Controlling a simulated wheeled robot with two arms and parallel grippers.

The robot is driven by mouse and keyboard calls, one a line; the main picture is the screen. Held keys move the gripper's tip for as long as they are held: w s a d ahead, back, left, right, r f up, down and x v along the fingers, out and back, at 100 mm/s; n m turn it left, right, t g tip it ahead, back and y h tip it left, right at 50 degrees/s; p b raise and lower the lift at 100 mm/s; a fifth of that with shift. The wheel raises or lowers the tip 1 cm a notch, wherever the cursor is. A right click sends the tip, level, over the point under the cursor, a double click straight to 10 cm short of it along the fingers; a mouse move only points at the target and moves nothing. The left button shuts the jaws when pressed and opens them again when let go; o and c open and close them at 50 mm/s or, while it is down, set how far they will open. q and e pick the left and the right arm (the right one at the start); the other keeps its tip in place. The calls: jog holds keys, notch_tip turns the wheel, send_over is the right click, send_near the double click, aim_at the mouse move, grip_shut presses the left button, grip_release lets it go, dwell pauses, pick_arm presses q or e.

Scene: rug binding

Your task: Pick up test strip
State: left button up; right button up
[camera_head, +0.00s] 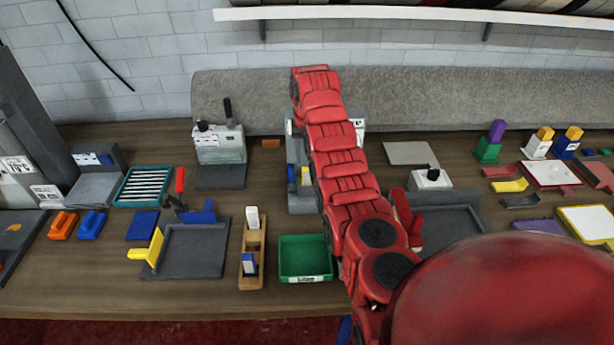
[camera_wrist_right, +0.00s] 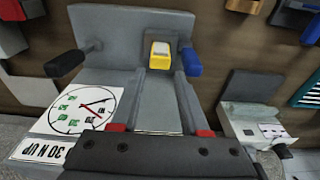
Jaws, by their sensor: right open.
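My right arm (camera_head: 345,175) reaches in red from the bottom right toward the back wall in the head view; its fingertips are hidden there. In the right wrist view my right gripper (camera_wrist_right: 161,130) is open, its two red-tipped fingers apart over a grey device with a round dial (camera_wrist_right: 85,108). A yellow block (camera_wrist_right: 160,55) sits on the device, between a dark and a blue handle. A thin pale yellow edge shows between the fingers; I cannot tell if it is the test strip. In the head view the device (camera_head: 302,200) is partly behind my arm. My left gripper is out of view.
A teal rack of pale strips (camera_head: 120,198) stands on the left. A green bin (camera_head: 305,272) and a wooden holder (camera_head: 264,240) are near the table's front. A grey roll (camera_head: 480,95) lies along the back. Small tools and trays crowd the right.

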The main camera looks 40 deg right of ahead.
aim_at(307, 169)
notch_tip(307, 169, down, 2)
jog(key=shift+w+f+p, duration=0.1)
jog(key=shift+p, duration=0.2)
jog(key=shift+w+f, duration=0.1)
jog(key=shift+f, duration=0.1)
jog(key=shift+f+p, duration=0.3)
jog(key=shift+p, duration=0.25)
jog(key=f+p, duration=0.2)
jog(key=f, duration=0.2)
jog(key=shift+s, duration=0.2)
jog(key=shift+w+f, duration=0.1)
jog(key=shift+f, duration=0.15)
grip_shut()
